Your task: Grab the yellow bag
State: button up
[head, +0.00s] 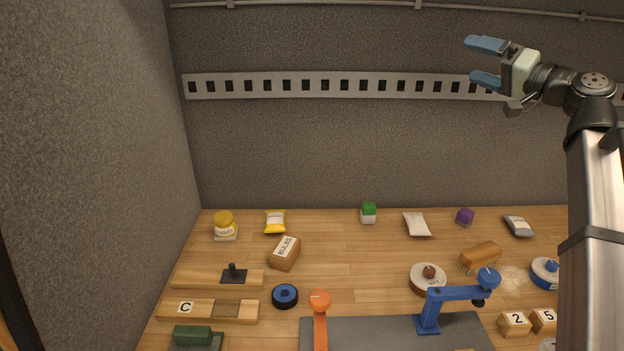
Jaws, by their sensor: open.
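The yellow bag (275,222) lies at the back left of the wooden table, a small pillow shape with a white label band. My gripper (478,62) is high at the upper right, in front of the back wall. Its two blue fingers point left and stand apart, with nothing between them. It is far above and to the right of the yellow bag. Nothing covers the bag in this view.
A yellow-lidded jar (225,226) stands just left of the bag. A brown box (285,253) is just in front of it. A green-topped block (368,212) and a white bag (417,224) lie further right. Bare table lies between the bag and the green-topped block.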

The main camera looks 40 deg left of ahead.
jog(key=s+a+f+n+g+h, duration=0.1)
jog(key=s+a+f+g+h, duration=0.2)
jog(key=a+f, duration=0.7)
jog(key=n+t+h, duration=0.1)
jog(key=t+h, duration=0.1)
jog(key=h, duration=1.2)
send_near(274, 216)
jog(key=x, duration=0.4)
jog(key=shift+w+d+f, duration=0.15)
jog(key=shift+d+f, duration=0.05)
jog(key=shift+f, duration=0.2)
jog(key=shift+a+x, duration=0.1)
jog(key=shift+x, duration=1.25)
jog(key=shift+a+x, duration=0.15)
jog(key=shift+x, duration=1.25)
jog(key=shift+c, duration=0.2)
jog(key=shift+r, duration=0.1)
jog(key=c, duration=1.2)
